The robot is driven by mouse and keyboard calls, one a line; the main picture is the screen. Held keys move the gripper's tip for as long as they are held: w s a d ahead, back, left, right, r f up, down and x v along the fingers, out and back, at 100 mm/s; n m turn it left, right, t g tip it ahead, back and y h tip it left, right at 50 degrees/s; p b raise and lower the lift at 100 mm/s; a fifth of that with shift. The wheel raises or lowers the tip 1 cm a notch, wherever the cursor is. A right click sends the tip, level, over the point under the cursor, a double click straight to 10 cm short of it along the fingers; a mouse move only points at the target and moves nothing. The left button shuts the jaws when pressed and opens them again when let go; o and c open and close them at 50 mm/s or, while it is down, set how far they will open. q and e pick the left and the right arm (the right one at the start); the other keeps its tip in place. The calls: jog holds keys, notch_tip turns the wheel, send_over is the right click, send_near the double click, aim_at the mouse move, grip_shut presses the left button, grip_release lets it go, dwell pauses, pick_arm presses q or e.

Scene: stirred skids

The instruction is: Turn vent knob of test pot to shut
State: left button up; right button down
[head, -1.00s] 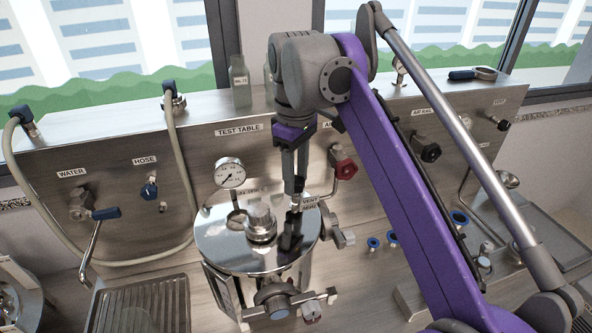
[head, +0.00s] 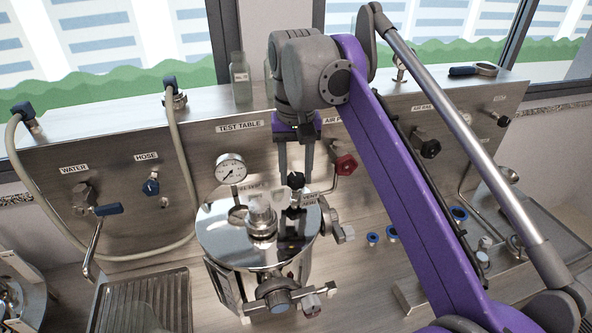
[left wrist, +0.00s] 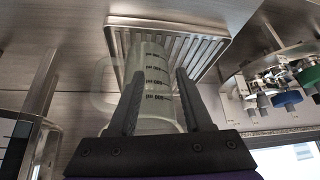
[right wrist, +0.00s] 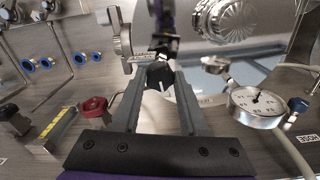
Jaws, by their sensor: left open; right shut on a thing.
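The test pot (head: 218,233) is a shiny metal vessel with a flat lid on the bench below the TEST TABLE label. Its black vent knob (head: 296,181) stands on the lid beside a small tag (head: 309,199). My right gripper (head: 296,174) comes from above, its fingers on either side of the knob, shut on it. In the right wrist view the knob (right wrist: 158,76), with a white pointer line, sits between the fingertips. My left gripper (left wrist: 160,78) shows only in the left wrist view, open, with a clear vessel with dark graduations (left wrist: 155,85) between or behind its fingers.
A red knob (head: 346,163) is close right of my right fingers. A clamp handle (head: 279,297) is at the pot's front. A ribbed drain tray (head: 170,300) lies to the left, below the water tap lever (head: 108,211).

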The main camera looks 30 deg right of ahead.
jog(key=shift+r+m, duration=0.1)
jog(key=shift+m, duration=0.8)
jog(key=shift+c, duration=2.2)
grip_release()
notch_tip(320, 180, up, 11)
